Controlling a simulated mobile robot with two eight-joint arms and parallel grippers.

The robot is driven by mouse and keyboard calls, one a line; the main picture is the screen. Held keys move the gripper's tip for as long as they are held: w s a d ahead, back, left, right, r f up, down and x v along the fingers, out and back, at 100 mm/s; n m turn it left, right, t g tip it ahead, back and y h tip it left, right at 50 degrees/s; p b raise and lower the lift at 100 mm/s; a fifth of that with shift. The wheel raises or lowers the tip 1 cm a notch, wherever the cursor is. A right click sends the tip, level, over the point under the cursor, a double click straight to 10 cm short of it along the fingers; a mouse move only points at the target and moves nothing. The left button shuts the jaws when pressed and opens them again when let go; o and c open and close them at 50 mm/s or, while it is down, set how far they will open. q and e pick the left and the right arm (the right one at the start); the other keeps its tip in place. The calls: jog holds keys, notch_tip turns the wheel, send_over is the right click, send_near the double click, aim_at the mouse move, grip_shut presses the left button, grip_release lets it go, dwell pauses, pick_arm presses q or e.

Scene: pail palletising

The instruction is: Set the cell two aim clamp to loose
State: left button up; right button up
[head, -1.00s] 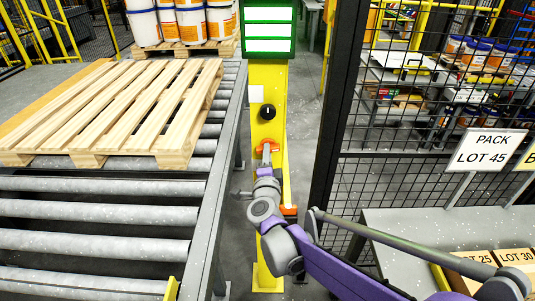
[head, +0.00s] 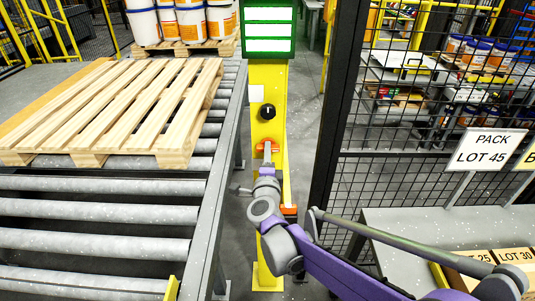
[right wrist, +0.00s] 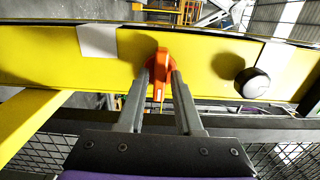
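The aim clamp is an orange lever (head: 267,147) on the front of the yellow post (head: 268,88), below a black round knob (head: 267,111). In the right wrist view the lever (right wrist: 160,72) lies across the post, between the fingers of my right gripper (right wrist: 160,78). Their tips sit close against both sides of its orange head. The lever's narrow end points toward the wrist camera. In the head view my right gripper (head: 265,160) reaches the lever from below and partly covers it. No cell number is readable on the post. My left gripper is not in view.
A green-framed panel with white lit bars (head: 268,28) tops the post. A roller conveyor (head: 100,215) with a wooden pallet (head: 120,105) stands close on the left. A black mesh fence (head: 400,120) and a grey bench (head: 410,225) stand on the right.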

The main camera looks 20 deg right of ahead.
jog(key=shift+o, duration=0.8)
jog(key=v, duration=1)
jog(key=shift+s, duration=0.4)
jog(key=shift+a, duration=0.1)
